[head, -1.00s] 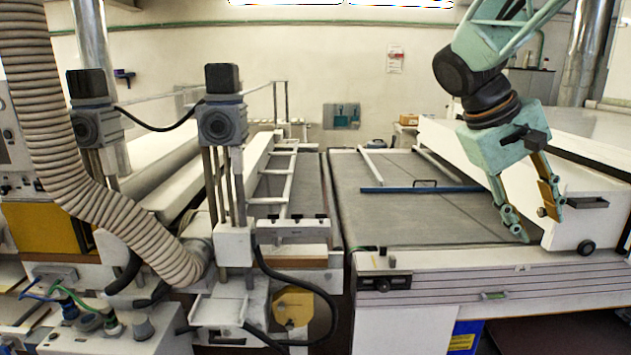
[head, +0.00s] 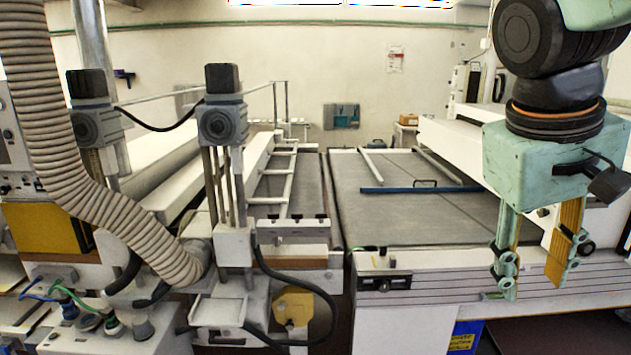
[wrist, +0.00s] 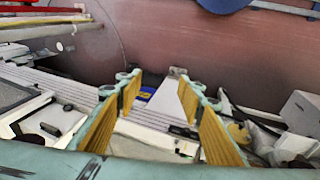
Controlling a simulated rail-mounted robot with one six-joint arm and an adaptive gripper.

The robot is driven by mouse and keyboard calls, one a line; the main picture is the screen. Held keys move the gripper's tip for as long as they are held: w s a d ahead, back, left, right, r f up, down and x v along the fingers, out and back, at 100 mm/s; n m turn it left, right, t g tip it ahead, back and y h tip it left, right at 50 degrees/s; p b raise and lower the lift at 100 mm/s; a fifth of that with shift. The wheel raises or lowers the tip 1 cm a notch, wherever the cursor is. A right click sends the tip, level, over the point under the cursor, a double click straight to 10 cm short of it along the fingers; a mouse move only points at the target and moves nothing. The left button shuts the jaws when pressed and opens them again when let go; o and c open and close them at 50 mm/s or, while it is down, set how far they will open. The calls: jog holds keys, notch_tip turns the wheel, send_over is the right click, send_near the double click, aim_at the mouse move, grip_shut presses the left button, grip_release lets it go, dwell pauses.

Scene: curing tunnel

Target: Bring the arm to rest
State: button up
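My gripper (head: 532,282) hangs at the right of the head view, with its fingers pointing down in front of the white machine's right part. Its two green fingers with yellow-brown pads are apart, and nothing shows between them. In the wrist view my gripper (wrist: 170,90) also appears open and empty, with both pads spread apart. The upper part of my arm runs out of the head view at the top right.
A flat grey conveyor bed (head: 400,215) with a blue bar (head: 420,189) lies left of my gripper. A ribbed hose (head: 100,210) and two post-mounted units stand at the left. A blue bin (head: 464,338) sits low under the machine's front edge.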

jog(key=s+a+f+t+y, duration=0.2)
jog(key=s+a+f+y, duration=0.1)
jog(key=s+a, duration=0.7)
jog(key=s, duration=0.3)
jog(key=shift+f, duration=0.35)
jog(key=shift+a, duration=0.1)
dwell(0.7)
